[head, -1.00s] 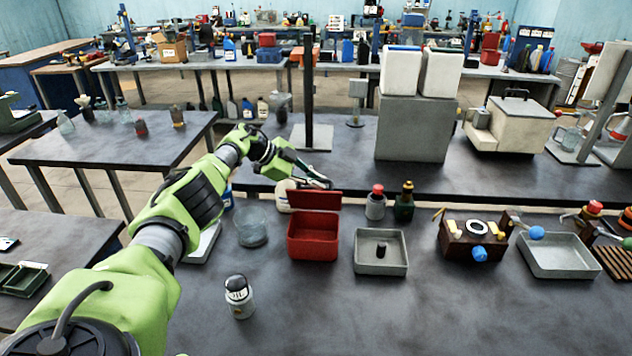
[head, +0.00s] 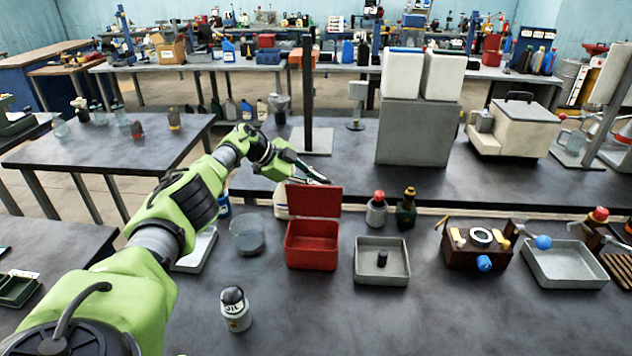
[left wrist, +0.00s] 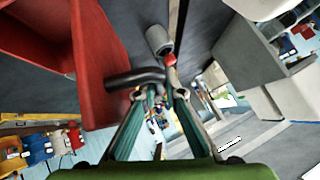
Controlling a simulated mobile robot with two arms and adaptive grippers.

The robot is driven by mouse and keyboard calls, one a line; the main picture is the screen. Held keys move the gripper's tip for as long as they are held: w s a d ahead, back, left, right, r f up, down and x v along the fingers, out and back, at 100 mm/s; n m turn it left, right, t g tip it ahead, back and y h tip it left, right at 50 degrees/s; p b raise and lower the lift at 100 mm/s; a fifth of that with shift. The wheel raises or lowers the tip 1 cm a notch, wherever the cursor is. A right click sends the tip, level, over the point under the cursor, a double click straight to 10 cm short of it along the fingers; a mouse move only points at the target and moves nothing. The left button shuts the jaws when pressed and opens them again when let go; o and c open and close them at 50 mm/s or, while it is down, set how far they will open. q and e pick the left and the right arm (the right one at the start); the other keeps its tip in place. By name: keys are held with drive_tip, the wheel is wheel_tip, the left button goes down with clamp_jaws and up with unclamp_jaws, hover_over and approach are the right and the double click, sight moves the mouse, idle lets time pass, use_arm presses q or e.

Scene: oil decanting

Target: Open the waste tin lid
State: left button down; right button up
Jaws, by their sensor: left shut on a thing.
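The waste tin (head: 312,252) is a red open-topped box on the near bench in the head view. Its red lid (head: 314,201) stands up at the back edge, and the tin's inside shows. The lid (left wrist: 100,60) also fills the upper left of the left wrist view, with a dark bent handle (left wrist: 130,78) sticking out from it. My left gripper (head: 322,181) is at the lid's top edge. In the left wrist view its fingers (left wrist: 160,94) are closed on the handle. My right gripper is in neither view.
A grey tray (head: 365,272) with a small dark piece stands right of the tin. A clear dish (head: 247,236) stands left of it. A red-capped bottle (head: 377,209) and a green bottle (head: 407,208) stand behind. A small jar (head: 235,310) stands in front; the front bench is mostly clear.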

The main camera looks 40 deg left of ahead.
use_arm(q)
drive_tip(key=shift+r, duration=0.1)
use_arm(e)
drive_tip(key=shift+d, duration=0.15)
use_arm(q)
drive_tip(key=c, duration=2.1)
unclamp_jaws()
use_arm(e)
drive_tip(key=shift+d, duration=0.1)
use_arm(q)
drive_tip(key=shift+a, duration=0.1)
drive_tip(key=v, duration=1.1)
drive_tip(key=shift+s+r, duration=0.2)
drive_tip(key=shift+s, duration=0.05)
drive_tip(key=shift+a, duration=0.2)
